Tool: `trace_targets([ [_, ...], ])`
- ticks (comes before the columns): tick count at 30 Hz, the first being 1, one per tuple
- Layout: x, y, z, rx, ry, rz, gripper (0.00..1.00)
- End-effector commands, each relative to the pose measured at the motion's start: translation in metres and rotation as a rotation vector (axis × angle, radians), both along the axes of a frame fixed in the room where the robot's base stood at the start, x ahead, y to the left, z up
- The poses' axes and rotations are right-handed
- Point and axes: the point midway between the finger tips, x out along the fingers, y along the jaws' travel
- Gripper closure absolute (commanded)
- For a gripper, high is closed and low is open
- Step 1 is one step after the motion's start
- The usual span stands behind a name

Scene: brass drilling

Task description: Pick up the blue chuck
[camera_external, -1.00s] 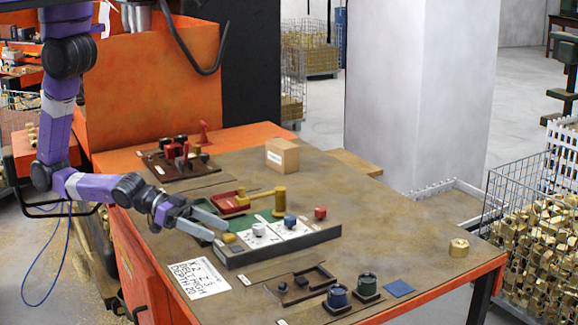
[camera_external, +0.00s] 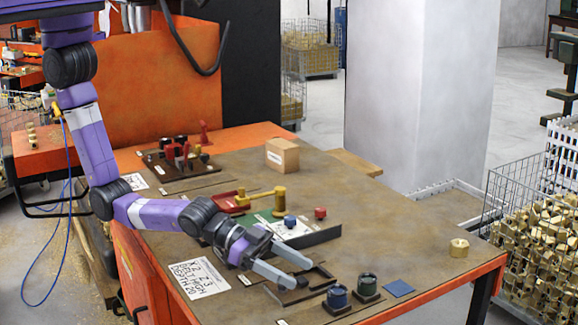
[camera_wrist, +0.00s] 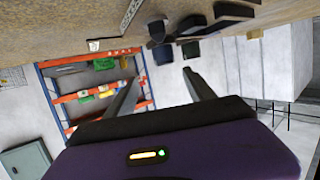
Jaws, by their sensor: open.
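The blue chuck (camera_external: 337,296) is a short dark blue cylinder with an open top. It stands upright on a small black base near the table's front edge. It seems to show as a dark blue shape in the wrist view (camera_wrist: 157,30), beyond my fingers. My gripper (camera_external: 302,272) is open and empty, its two grey fingers pointing towards the chuck from its left. The fingers also show in the wrist view (camera_wrist: 161,78).
A green chuck (camera_external: 367,284) on its own base stands close to the right of the blue one. A flat blue square (camera_external: 399,288) lies beyond it. A brass nut (camera_external: 459,248) is at the far right.

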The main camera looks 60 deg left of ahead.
Motion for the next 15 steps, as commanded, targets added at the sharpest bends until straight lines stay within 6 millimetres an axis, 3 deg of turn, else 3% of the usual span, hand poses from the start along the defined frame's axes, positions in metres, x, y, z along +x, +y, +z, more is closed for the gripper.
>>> trace_targets([
  [6,0.018,-0.014,-0.003,0.008,0.001,0.006,0.37],
  [15,0.028,-0.030,-0.009,0.006,0.001,0.005,0.37],
])
